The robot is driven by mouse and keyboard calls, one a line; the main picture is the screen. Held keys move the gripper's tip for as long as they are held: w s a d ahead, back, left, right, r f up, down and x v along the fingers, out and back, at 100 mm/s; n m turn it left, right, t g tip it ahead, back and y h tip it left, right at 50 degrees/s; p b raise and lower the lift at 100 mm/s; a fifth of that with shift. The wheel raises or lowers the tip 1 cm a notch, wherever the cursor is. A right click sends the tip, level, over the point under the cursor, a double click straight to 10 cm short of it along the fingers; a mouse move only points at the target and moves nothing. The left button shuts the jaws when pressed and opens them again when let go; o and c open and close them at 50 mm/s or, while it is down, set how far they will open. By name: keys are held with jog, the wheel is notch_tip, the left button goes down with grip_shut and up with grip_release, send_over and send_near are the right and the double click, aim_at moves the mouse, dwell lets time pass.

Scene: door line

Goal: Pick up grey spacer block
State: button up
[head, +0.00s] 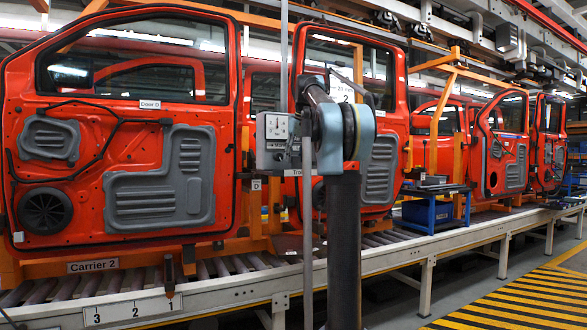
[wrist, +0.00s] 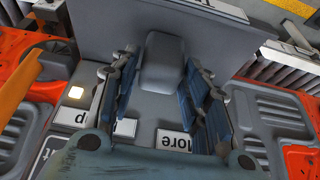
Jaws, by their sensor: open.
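The grey spacer block (wrist: 165,62) shows in the wrist view as a rounded grey block near the upper middle. It is seen against a flat grey surface (wrist: 220,35). My gripper (wrist: 163,72) is open, with one blue-grey finger to the left of the block and one to the right. In the head view I cannot make out the block, and my arm covers part of the middle.
Red door panels (head: 130,130) stand on a roller conveyor (head: 180,300). Yellow-black floor stripes (head: 520,305) are at the lower right.

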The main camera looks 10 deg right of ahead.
aim_at(294, 161)
jog(key=shift+x, duration=1.65)
jog(key=shift+s, duration=0.1)
jog(key=c, duration=0.7)
